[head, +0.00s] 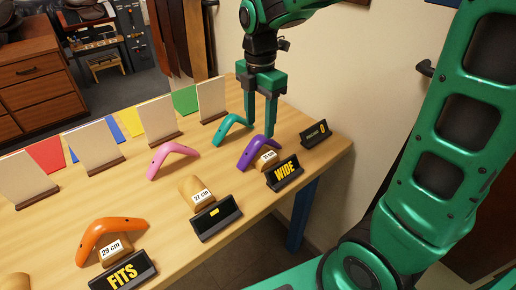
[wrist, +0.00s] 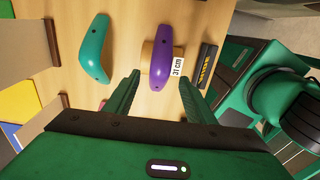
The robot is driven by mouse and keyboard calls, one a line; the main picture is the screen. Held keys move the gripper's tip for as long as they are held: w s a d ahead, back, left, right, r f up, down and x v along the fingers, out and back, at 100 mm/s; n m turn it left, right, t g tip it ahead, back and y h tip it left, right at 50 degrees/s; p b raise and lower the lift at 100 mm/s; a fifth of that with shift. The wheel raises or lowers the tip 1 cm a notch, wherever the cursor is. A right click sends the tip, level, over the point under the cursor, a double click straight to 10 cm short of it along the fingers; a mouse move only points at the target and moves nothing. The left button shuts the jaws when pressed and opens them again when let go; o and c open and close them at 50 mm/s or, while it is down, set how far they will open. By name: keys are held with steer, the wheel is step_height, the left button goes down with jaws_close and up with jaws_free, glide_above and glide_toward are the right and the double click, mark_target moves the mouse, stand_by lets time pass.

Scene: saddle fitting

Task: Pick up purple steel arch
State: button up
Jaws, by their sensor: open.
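The purple steel arch (head: 258,150) lies over the wooden block labelled 31 cm, near the right end of the table in the head view. It also shows in the wrist view (wrist: 161,58), ahead of my fingers and a little towards the right one. My gripper (head: 261,118) is open and empty, pointing down above the table behind the purple arch. In the wrist view its two fingers (wrist: 158,88) stand apart, with nothing between their tips that I can see held. The 31 cm block (wrist: 148,55) is partly hidden by the arch.
A teal arch (head: 232,128) lies close to the left of my gripper. A pink arch (head: 172,156) and an orange arch (head: 108,230) lie further left. Black signs, including WIDE (head: 284,173) and FITS (head: 123,273), line the front edge. White boards (head: 162,119) stand at the back.

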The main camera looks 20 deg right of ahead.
mark_target(260, 140)
steer(key=shift+d+f, duration=0.15)
steer(key=shift+f, duration=2.55)
steer(key=shift+c, duration=0.3)
steer(key=shift+w, duration=0.1)
jaws_close()
steer(key=shift+r, duration=0.1)
